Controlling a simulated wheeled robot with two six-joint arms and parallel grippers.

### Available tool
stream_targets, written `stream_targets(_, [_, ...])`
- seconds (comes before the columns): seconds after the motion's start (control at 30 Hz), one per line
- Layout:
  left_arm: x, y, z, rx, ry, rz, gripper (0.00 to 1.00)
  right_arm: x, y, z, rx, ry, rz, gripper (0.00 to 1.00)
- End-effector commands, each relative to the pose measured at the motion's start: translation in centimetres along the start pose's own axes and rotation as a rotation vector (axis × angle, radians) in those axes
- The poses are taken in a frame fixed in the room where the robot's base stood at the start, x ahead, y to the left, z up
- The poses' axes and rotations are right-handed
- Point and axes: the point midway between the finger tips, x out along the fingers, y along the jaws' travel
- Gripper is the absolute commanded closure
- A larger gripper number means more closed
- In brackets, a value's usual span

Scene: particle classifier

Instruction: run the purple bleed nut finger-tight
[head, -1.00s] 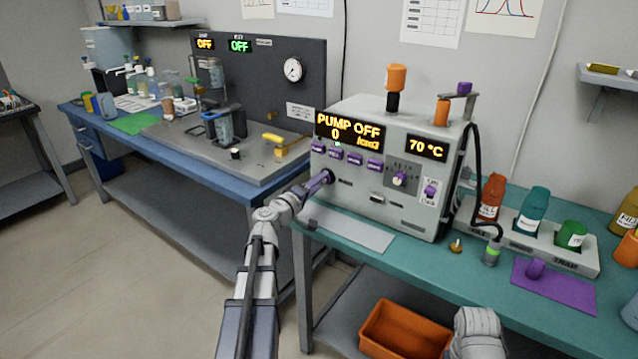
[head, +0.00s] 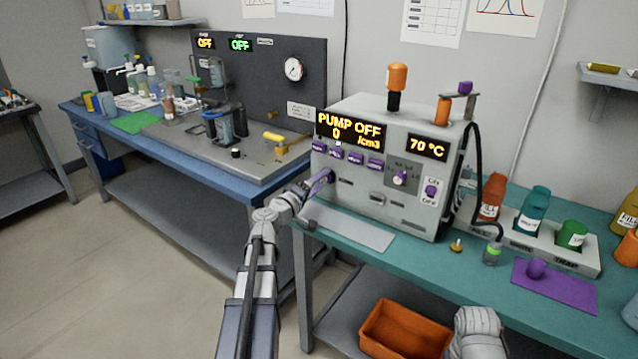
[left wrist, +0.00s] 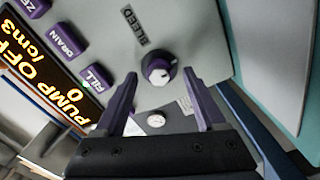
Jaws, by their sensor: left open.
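The purple bleed nut (left wrist: 160,72), with a white-marked face, sits on the grey front panel of the machine beside the BLEED label (left wrist: 133,25). My left gripper (left wrist: 161,82) is open, with one purple finger on each side of the nut and a visible gap to it. In the head view my left gripper (head: 320,182) is at the lower left of the machine's front, and it hides most of the nut there. My right gripper does not show. A small gauge-like disc (left wrist: 156,120) shows between my left fingers.
The machine (head: 400,205) reads PUMP OFF, 0 and 70 °C. Purple buttons (head: 355,158) line its panel above the nut. A grey plate (head: 350,228) lies in front of it on the teal bench. An orange bin (head: 405,335) is below.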

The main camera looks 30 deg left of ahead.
Motion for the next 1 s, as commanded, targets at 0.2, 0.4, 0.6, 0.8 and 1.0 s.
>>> stream_targets(0.2, [-0.4, 0.0, 0.0, -0.001, 0.001, 0.000, 0.28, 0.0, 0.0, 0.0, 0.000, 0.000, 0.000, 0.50])
stream_targets(0.4, [-3.5, 0.1, 0.1, -0.001, 0.003, 0.000, 0.28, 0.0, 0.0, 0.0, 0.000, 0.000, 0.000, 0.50])
stream_targets(0.6, [-6.5, 0.0, 0.0, -0.001, 0.003, -0.001, 0.28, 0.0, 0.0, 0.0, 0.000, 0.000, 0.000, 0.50])
stream_targets(0.8, [-7.8, 0.0, 0.0, 0.000, 0.001, 0.000, 0.28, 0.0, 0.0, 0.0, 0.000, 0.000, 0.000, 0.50])
stream_targets(1.0, [-7.8, 0.0, 0.0, 0.000, 0.000, 0.000, 0.28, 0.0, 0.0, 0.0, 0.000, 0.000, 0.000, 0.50])
